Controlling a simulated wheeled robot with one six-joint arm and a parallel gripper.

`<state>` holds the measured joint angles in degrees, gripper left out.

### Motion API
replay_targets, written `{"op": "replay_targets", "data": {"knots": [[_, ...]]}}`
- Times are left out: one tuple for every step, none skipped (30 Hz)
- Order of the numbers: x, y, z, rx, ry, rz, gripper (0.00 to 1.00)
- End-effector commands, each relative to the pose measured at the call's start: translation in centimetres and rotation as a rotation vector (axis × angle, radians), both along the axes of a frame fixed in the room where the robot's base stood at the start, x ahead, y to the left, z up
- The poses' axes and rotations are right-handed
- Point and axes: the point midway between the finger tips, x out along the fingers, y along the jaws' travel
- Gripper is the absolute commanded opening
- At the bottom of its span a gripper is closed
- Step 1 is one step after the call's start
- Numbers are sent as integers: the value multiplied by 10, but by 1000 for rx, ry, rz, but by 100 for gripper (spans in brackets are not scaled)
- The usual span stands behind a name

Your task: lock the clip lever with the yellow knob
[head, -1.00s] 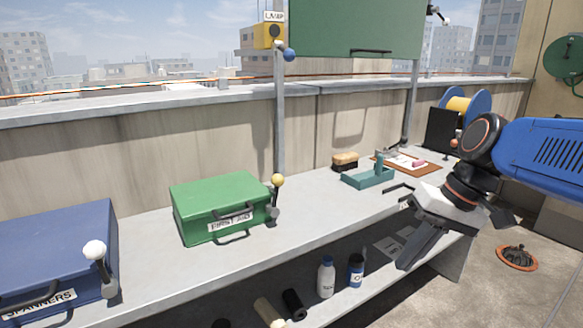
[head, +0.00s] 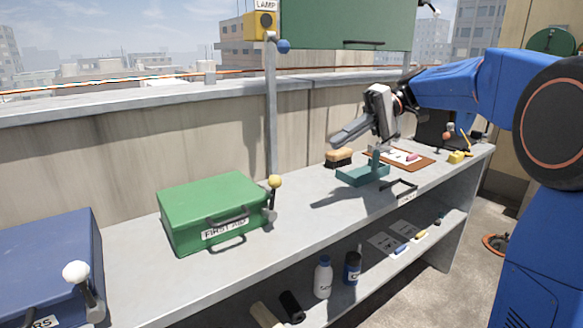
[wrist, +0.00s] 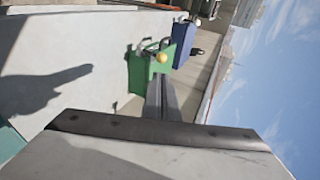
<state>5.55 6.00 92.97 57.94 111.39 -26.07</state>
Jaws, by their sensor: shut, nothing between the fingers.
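The clip lever with the yellow knob (head: 275,181) stands upright at the right side of the green FIRST AID box (head: 213,208) on the bench. The knob (wrist: 162,57) also shows in the wrist view, with the green box (wrist: 140,75) behind it. My gripper (head: 336,142) is shut and empty. In the head view it hangs above the bench to the right of the box, apart from the lever, its fingers pointing left. In the wrist view the closed fingers (wrist: 161,85) point towards the box.
A teal tray (head: 362,176) and a brush (head: 339,157) lie below my gripper. A blue box (head: 45,255) with a white-knobbed lever (head: 77,272) stands at the left. A post (head: 271,120) with a blue knob (head: 283,46) rises behind the green box. The bench between box and tray is clear.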

Motion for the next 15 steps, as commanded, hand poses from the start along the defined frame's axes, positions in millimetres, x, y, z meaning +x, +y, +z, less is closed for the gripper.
{"op": "replay_targets", "data": {"knots": [[2,0,1,8,0,4,0],[2,1,1,11,0,6,0],[1,3,1,12,0,8,0],[0,4,0,13,0,8,0],[-1,6,-1,13,0,8,0],[-2,10,-2,12,0,9,0],[-4,13,-4,11,0,10,0],[-5,16,-6,11,0,10,0],[-8,21,-9,11,1,8,0],[-9,26,-11,11,1,9,0],[-12,30,-13,11,1,10,0],[-14,36,-16,11,1,9,0],[-16,40,-18,10,1,9,0],[-19,45,-20,10,1,9,0],[-21,51,-23,10,1,10,0]]}}
